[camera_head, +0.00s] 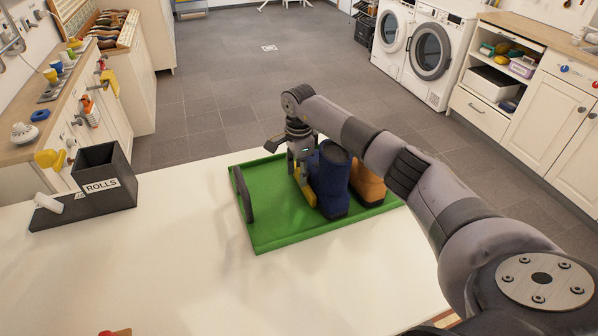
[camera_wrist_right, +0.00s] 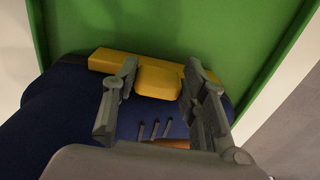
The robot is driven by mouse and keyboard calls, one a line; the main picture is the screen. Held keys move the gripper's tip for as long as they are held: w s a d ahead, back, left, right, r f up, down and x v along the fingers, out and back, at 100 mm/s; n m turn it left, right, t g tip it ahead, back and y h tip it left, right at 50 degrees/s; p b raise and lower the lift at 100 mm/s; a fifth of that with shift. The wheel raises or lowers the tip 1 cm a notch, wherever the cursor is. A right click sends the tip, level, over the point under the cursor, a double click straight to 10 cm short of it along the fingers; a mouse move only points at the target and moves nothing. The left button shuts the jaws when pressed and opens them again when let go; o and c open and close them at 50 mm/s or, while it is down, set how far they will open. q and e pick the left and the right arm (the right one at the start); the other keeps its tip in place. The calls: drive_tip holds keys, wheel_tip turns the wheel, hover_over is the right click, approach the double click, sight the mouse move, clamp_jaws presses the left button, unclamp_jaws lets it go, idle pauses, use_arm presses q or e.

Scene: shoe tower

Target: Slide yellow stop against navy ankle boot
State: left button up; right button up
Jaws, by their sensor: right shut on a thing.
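The navy ankle boot (camera_head: 330,178) stands upright on the green tray (camera_head: 290,233), partly behind my right arm. It also shows in the right wrist view (camera_wrist_right: 62,110). The yellow stop (camera_head: 307,190) lies along the boot's left side; in the wrist view its bar (camera_wrist_right: 104,58) runs beside the boot, with a block (camera_wrist_right: 158,82) rising from it. Any gap between stop and boot is too small to tell. My right gripper (camera_head: 301,170) points down over the stop, its fingers (camera_wrist_right: 155,88) shut on that block. My left gripper is not in view.
An orange-brown boot (camera_head: 368,184) stands right of the navy boot on the tray. A dark upright plate (camera_head: 243,194) stands at the tray's left edge, with bare green between. A black box marked ROLLS (camera_head: 103,184) stands farther left on the white table (camera_head: 170,270).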

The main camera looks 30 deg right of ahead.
clamp_jaws()
drive_tip(key=shift+w+a, duration=0.1)
drive_tip(key=shift+a, duration=0.35)
drive_tip(key=o, duration=1.1)
unclamp_jaws()
